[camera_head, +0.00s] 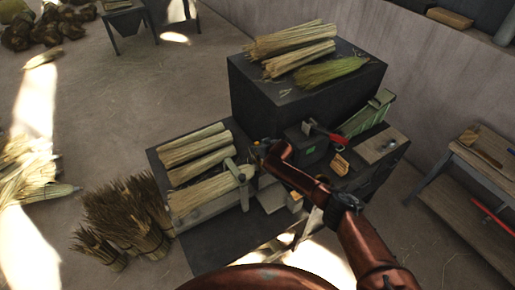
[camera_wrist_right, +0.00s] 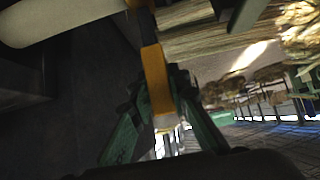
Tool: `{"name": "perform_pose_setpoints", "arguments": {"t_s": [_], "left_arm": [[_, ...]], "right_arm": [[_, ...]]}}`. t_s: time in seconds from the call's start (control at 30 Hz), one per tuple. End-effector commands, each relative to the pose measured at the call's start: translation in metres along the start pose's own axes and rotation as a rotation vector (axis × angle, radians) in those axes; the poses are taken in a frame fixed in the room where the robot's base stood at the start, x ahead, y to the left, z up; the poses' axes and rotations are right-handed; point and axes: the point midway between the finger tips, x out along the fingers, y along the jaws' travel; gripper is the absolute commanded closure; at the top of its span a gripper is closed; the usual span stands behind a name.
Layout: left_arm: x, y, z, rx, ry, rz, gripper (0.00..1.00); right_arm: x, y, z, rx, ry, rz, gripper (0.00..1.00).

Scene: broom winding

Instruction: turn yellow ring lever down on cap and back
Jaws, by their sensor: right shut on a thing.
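A yellow-orange lever (camera_wrist_right: 156,82) runs down the middle of the right wrist view, between the green fingers of my right gripper (camera_wrist_right: 160,100). The fingers are shut on it. In the camera_head view my right gripper (camera_head: 262,148) is small and dark, at the end of the red-brown arm, beside the grey-green clamp part (camera_head: 239,171) of the machine. The lever is mostly hidden there by the gripper, and I cannot make out the cap or the lever's angle. My left gripper is not in view.
Straw bundles (camera_head: 195,155) lie on the machine's left bed. More straw (camera_head: 295,45) lies on the dark cabinet (camera_head: 275,95) behind. A red-handled tool (camera_head: 324,132) and a small wooden block (camera_head: 340,164) are right of the gripper. A wooden bench (camera_head: 470,195) stands at right.

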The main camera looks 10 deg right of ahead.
Motion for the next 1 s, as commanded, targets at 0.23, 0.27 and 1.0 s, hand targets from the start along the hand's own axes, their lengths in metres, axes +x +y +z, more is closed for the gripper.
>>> {"name": "perform_pose_setpoints", "arguments": {"t_s": [0.23,0.27,1.0], "left_arm": [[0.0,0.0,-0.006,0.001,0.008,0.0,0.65],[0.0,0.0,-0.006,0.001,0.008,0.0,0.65],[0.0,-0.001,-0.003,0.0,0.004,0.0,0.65]], "right_arm": [[-0.001,0.0,-0.004,-0.001,0.007,0.0,0.76],[-0.001,0.0,-0.003,-0.001,0.006,0.0,0.73],[-0.026,0.001,0.0,0.0,0.005,-0.001,0.65]]}}
